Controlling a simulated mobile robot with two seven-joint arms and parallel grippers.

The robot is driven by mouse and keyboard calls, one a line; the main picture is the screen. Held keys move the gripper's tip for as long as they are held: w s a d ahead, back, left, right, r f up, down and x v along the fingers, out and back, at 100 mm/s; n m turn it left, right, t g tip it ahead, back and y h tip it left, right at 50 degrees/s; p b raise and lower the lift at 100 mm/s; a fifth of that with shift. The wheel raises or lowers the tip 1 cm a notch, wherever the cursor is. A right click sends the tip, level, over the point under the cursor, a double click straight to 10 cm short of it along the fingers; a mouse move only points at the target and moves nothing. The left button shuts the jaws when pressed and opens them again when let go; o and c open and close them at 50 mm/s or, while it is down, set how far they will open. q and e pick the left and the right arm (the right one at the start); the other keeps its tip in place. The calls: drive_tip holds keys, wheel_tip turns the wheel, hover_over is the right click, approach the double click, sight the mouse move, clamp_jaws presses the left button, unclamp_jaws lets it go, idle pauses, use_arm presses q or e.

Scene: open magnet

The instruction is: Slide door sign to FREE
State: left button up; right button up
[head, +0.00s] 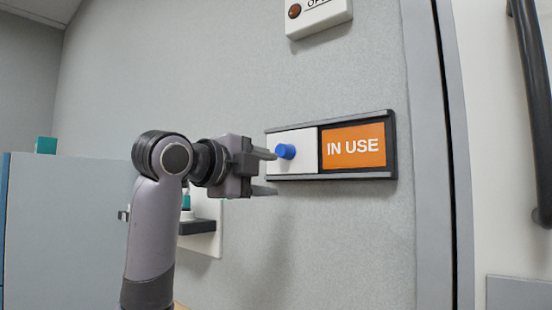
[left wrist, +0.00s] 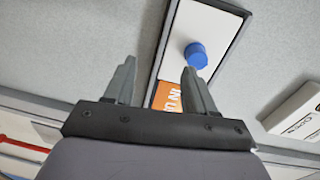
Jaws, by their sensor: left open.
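The door sign (head: 393,118) is a dark-framed slider on the grey wall. Its right part shows an orange panel (head: 353,146) reading IN USE. Its left part is a white cover with a blue knob (head: 286,151). My left gripper (head: 270,172) is open and empty at the left end of the sign, with its fingers pointing right near the knob. In the left wrist view the blue knob (left wrist: 196,56) shows beyond the fingertips, nearer the right finger, and is not between them. Part of the orange panel shows between the fingers. My right gripper is out of view.
A white box (head: 318,17) with a brown button is on the wall above the sign. A door frame edge (head: 440,150) and a dark vertical handle (head: 532,100) are to the right. A grey cabinet (head: 65,220) and a white wall fixture (head: 203,240) are at the left.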

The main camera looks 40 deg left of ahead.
sight(280, 151)
use_arm(q)
wheel_tip(280, 151, up, 5)
drive_tip(key=s+a, duration=0.1)
drive_tip(key=s, duration=0.1)
drive_tip(key=shift+m+t, duration=0.4)
drive_tip(key=shift+m, duration=0.1)
drive_tip(key=w, duration=0.2)
drive_tip(key=w+p, duration=0.1)
drive_tip(key=w, duration=0.2)
drive_tip(key=shift+w+d+f, duration=0.15)
drive_tip(key=shift+w+d, duration=0.05)
drive_tip(key=shift+w, duration=0.65)
